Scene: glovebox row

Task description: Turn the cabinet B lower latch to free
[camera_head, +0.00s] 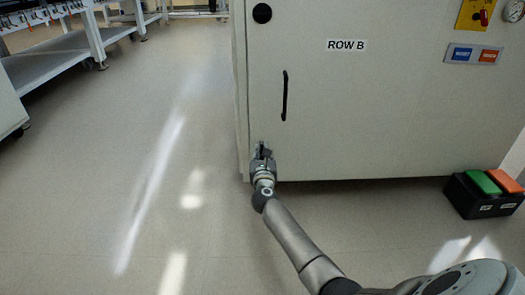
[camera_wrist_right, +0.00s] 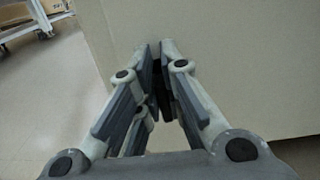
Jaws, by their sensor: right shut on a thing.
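The cabinet, marked ROW B (camera_head: 385,110), is a large pale box with a closed door. Its lower latch is at the door's bottom left corner and is mostly hidden by my right gripper (camera_head: 262,154). In the right wrist view the fingers of my right gripper (camera_wrist_right: 156,60) come together around a dark piece (camera_wrist_right: 164,92), which appears to be the latch. The gripper is shut on it. How far the latch is turned cannot be told. A round black upper latch (camera_head: 262,13) shows at the door's top left. My left gripper is not in view.
A black vertical handle (camera_head: 285,95) is on the door above my gripper. A black box with green and orange buttons (camera_head: 483,194) stands on the floor at right. A white bench (camera_head: 55,60) is at far left. The floor (camera_head: 120,180) left of the cabinet is clear.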

